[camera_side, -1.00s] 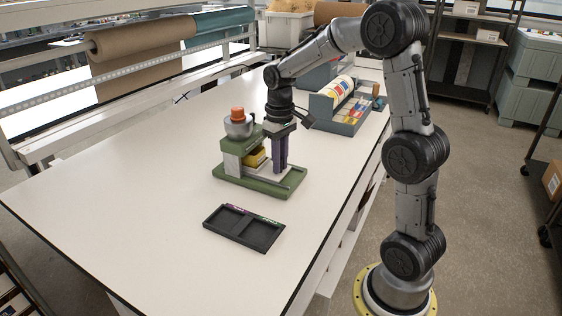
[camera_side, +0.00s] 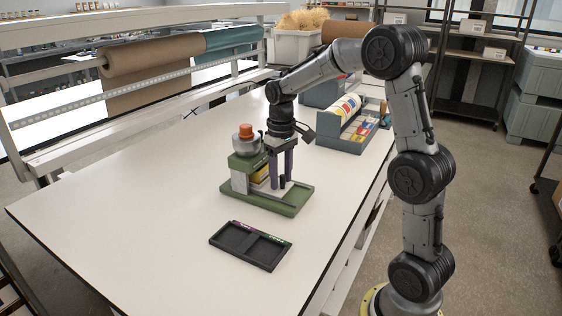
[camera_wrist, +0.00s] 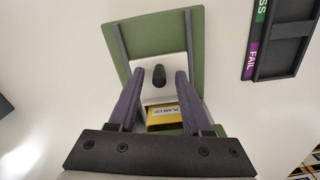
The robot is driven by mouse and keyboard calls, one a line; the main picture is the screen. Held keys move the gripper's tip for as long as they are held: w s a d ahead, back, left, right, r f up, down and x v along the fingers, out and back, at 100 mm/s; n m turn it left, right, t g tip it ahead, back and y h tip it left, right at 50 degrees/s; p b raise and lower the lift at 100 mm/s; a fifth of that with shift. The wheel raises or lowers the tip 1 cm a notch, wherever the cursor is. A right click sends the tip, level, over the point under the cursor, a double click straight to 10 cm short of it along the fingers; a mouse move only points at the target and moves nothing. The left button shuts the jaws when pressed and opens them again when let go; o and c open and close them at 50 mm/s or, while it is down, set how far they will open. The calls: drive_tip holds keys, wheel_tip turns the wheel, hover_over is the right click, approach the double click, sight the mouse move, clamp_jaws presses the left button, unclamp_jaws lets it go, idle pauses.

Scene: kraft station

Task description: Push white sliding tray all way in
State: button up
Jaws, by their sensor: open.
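The white sliding tray (camera_wrist: 172,68) has a black knob (camera_wrist: 159,75) and lies between the side rails of a green base (camera_wrist: 174,22). A yellow block (camera_wrist: 164,117) with a printed label sits at the tray's lower end in the wrist view. In the side view the tray (camera_side: 272,190) sticks out from under the green-topped fixture. My gripper (camera_wrist: 156,80) is open, with its purple fingers on either side of the knob and visible gaps between. It also shows above the tray in the side view (camera_side: 282,183). Finger height over the tray is hard to tell.
An orange-capped grey pot (camera_side: 245,142) stands on the fixture. A black two-part tray (camera_side: 250,246) with PASS and FAIL labels lies in front; it also shows in the wrist view (camera_wrist: 283,40). A grey-blue rack (camera_side: 343,138) stands behind. The table's left is clear.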

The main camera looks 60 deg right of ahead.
wheel_tip(320, 180, up, 14)
drive_tip(key=shift+f, duration=0.2)
drive_tip(key=shift+a, duration=0.1)
idle(0.4)
